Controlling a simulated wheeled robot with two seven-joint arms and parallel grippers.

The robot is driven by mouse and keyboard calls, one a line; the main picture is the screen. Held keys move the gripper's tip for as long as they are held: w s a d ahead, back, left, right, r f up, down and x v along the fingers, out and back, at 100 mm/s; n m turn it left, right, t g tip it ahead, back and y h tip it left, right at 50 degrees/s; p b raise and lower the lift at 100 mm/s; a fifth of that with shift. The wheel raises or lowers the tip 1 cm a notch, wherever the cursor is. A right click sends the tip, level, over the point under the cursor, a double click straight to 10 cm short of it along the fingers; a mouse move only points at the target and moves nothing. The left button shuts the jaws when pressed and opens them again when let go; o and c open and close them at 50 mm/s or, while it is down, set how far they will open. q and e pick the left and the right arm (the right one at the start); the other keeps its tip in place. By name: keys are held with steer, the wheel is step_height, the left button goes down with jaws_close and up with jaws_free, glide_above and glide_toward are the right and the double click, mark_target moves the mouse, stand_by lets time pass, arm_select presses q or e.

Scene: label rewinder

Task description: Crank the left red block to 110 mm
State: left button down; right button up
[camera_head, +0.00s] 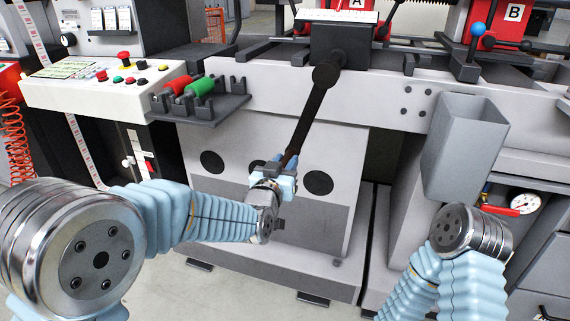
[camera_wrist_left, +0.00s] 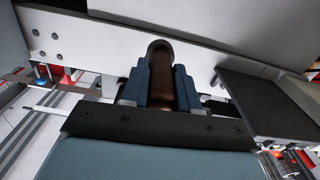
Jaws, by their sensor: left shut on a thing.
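The left red block, marked A (camera_head: 357,4), shows only in part at the top edge of the head view. A pale scale strip (camera_head: 335,15) lies before it, its marks too small to read. A black crank arm (camera_head: 311,112) hangs from its hub on the machine front, slanting down and a little left. My left gripper (camera_head: 284,172) is shut on the crank handle at its lower end. In the left wrist view, the brown handle (camera_wrist_left: 161,82) sits between the two fingers of my left gripper (camera_wrist_left: 160,88). My right gripper is out of view.
A second red block, marked B (camera_head: 510,14), stands at the upper right. A grey open bin (camera_head: 466,145) hangs on the machine front. A control panel (camera_head: 110,83) and a rack with red and green rolls (camera_head: 200,95) are at left. A gauge (camera_head: 525,203) is at lower right.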

arm_select(q)
steer(key=shift+a, duration=0.15)
steer(key=shift+w+a+r+m, duration=0.2)
steer(key=shift+a+r+m, duration=0.1)
steer(key=shift+a, duration=0.2)
steer(key=w+a+r+m+b, duration=0.2)
steer(key=w+a+r+m, duration=0.1)
steer(key=a+r+m, duration=0.4)
steer(key=shift+a+r, duration=1.1)
steer(key=shift+a, duration=0.3)
steer(key=shift+w, duration=0.1)
steer(key=c, duration=0.8)
jaws_free()
steer(key=shift+f, duration=0.1)
steer(key=shift+c, duration=0.2)
